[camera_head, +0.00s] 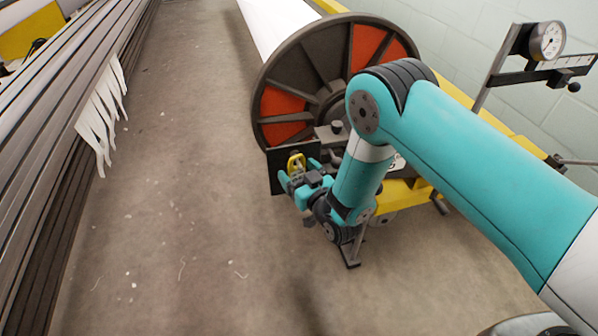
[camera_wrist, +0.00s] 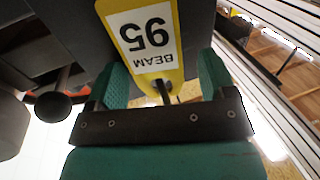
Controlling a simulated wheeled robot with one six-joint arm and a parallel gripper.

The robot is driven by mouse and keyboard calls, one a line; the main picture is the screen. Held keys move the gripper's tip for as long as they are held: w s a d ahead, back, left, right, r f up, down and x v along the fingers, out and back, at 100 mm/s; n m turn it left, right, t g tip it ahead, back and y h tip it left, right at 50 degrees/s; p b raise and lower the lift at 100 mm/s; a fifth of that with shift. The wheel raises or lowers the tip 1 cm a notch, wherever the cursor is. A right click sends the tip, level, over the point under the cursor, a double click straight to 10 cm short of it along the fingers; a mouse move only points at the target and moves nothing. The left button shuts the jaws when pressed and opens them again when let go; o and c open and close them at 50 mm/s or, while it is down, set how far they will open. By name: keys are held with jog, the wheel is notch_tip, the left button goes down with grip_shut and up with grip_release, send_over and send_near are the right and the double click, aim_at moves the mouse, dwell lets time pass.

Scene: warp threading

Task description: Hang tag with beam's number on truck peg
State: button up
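The yellow tag with a white label reading "BEAM 95" (camera_wrist: 148,35) appears upside down in the wrist view. A thin dark peg (camera_wrist: 163,93) shows at the tag's narrow end and seems to pass through its hole. My gripper (camera_wrist: 163,80) is open, with one teal finger on each side of that end and gaps to the tag. In the head view the tag (camera_head: 296,162) shows small in front of a black plate (camera_head: 276,177), and my gripper (camera_head: 299,174) is just before it. The peg cannot be made out there.
The warp beam's dark flange with orange-red panels (camera_head: 278,102) stands behind the plate, on a yellow truck (camera_head: 399,194). A partly hidden white number card (camera_head: 398,164) is behind my arm. Long metal rails (camera_head: 50,120) run along the left.

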jog(key=shift+d, duration=0.15)
jog(key=p+v, duration=0.4)
jog(key=v, duration=0.8)
jog(key=w+a+r+m+g+h, duration=0.2)
jog(key=w+r+g, duration=0.3)
jog(key=r, duration=0.5)
notch_tip(320, 180, up, 8)
jog(key=s+d+g, duration=0.1)
jog(key=g, duration=0.1)
jog(key=s+d+r+n+g+h+p, duration=0.15)
jog(key=s+d+r+g, duration=0.3)
jog(key=s+r, duration=0.55)
jog(key=s+d+r+n+g+h, duration=0.15)
jog(key=s+d+r+g, duration=0.35)
jog(key=s, duration=0.9)
notch_tip(320, 180, up, 33)
jog(key=t+p, duration=0.1)
jog(key=p, duration=3)
jog(key=shift+w+d+p, duration=0.2)
jog(key=shift+p, duration=0.2)
jog(key=shift+f, duration=0.1)
